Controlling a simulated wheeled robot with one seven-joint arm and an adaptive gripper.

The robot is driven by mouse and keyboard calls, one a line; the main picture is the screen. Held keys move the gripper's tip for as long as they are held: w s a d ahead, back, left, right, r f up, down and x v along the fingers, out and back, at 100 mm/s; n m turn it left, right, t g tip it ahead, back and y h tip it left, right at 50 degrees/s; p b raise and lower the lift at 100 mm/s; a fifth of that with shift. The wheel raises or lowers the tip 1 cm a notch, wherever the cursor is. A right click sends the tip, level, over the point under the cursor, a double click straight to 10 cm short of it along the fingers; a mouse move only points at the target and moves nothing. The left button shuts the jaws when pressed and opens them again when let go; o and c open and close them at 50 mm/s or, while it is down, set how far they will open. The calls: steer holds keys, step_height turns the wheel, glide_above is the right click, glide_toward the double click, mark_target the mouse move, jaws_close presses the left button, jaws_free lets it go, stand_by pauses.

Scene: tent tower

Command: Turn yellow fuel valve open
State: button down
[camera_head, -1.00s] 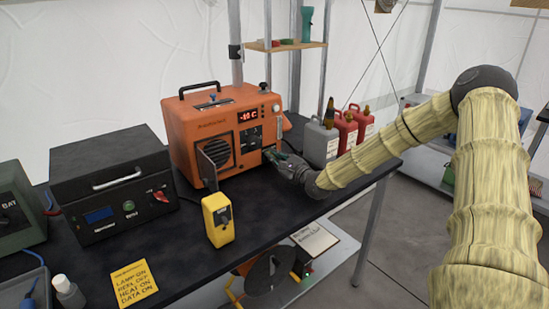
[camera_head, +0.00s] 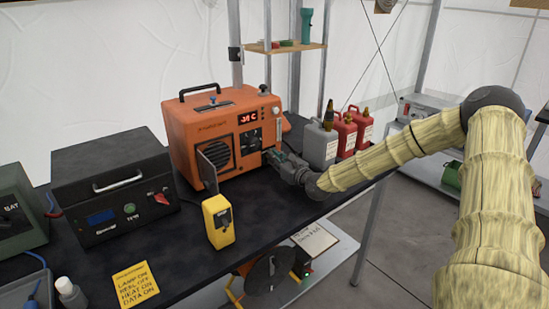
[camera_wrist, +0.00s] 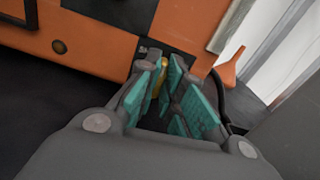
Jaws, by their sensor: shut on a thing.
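The orange heater (camera_head: 184,138) stands on the black table, with a lit red display and a small open door at its front. My gripper (camera_head: 270,157) is at the heater's lower right front corner. In the wrist view, my gripper (camera_wrist: 166,78) has its teal-padded fingers close around the yellow fuel valve (camera_wrist: 162,76), just in front of a dark plate on the orange panel. Only a narrow piece of the valve shows between the pads; its handle angle cannot be told. In the head view the fingers hide the valve.
A yellow box (camera_head: 220,224) stands in front of the heater, left of my gripper. A black unit (camera_head: 108,190) is further left. Grey (camera_head: 318,146) and red (camera_head: 344,137) fuel cans stand behind my wrist. An orange spout (camera_wrist: 229,68) is right of the fingers.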

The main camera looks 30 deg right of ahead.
steer(key=m, duration=0.5)
steer(key=shift+d+m, duration=0.2)
steer(key=shift+m, duration=0.1)
steer(key=shift+d+m, duration=0.1)
steer(key=shift+m, duration=2.1)
steer(key=c, duration=1.6)
jaws_free()
steer(key=shift+d, duration=0.1)
steer(key=shift+o, duration=0.2)
